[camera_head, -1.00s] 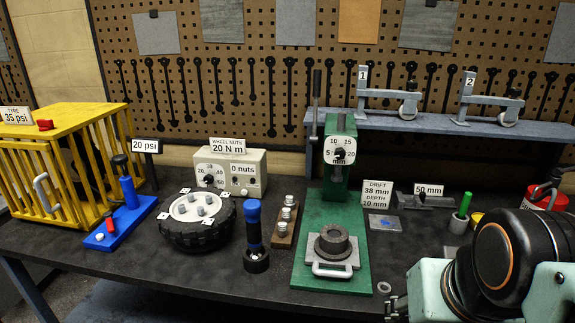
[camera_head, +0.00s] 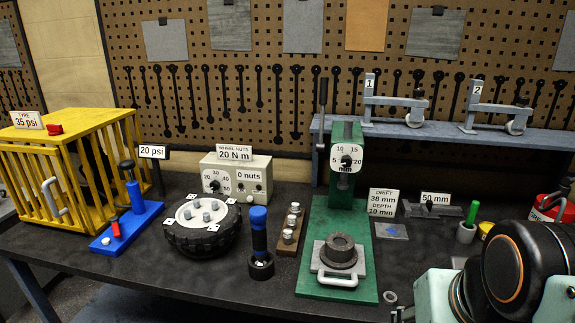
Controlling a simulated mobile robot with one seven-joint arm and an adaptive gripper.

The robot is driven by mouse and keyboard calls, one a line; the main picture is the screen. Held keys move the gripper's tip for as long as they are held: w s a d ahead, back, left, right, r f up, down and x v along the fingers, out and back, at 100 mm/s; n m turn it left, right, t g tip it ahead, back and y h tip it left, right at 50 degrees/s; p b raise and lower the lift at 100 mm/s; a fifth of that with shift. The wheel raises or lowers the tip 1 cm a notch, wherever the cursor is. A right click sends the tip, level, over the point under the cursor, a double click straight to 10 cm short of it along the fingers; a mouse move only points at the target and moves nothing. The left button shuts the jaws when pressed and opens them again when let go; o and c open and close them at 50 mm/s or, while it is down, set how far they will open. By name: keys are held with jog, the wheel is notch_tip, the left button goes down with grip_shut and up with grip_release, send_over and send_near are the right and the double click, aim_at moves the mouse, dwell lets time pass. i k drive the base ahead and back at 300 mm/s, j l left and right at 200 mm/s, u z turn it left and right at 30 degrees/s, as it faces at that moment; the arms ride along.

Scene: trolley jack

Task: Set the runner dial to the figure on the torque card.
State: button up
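The runner dial (camera_head: 214,185) is a dark knob on a white face with figures from 20 to 50, on the left front of a cream box (camera_head: 240,168). Its pointer is too small to read. The torque card (camera_head: 234,153) stands on top of the box and reads "WHEEL NUTS 20 N m". A "0 nuts" display (camera_head: 249,175) is on the box's right front. My gripper (camera_head: 403,314) barely shows at the bottom edge, right of centre, well away from the dial. The rest of it is cut off or hidden by my arm, so its opening cannot be told.
A wheel (camera_head: 203,238) with cards lies before the box. A blue-handled nut runner (camera_head: 259,232) stands upright in a dark holder to the right. A block of nuts (camera_head: 290,230) and a green press (camera_head: 338,215) stand beyond it. A yellow cage (camera_head: 85,125) is left.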

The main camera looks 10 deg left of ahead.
aim_at(214, 186)
jog(key=i+j, duration=0.15)
jog(key=j, duration=0.25)
jog(key=i+j, duration=0.1)
jog(key=j, duration=0.3)
jog(key=i+j, duration=0.15)
jog(key=j, duration=0.25)
jog(key=i+j, duration=0.15)
jog(key=j, duration=0.25)
jog(key=i+j, duration=0.1)
jog(key=j, duration=0.35)
jog(key=i+j, duration=0.15)
jog(key=j, duration=0.25)
jog(key=i+j, duration=0.15)
jog(key=j, duration=0.25)
jog(key=i+j, duration=0.1)
jog(key=j, duration=0.3)
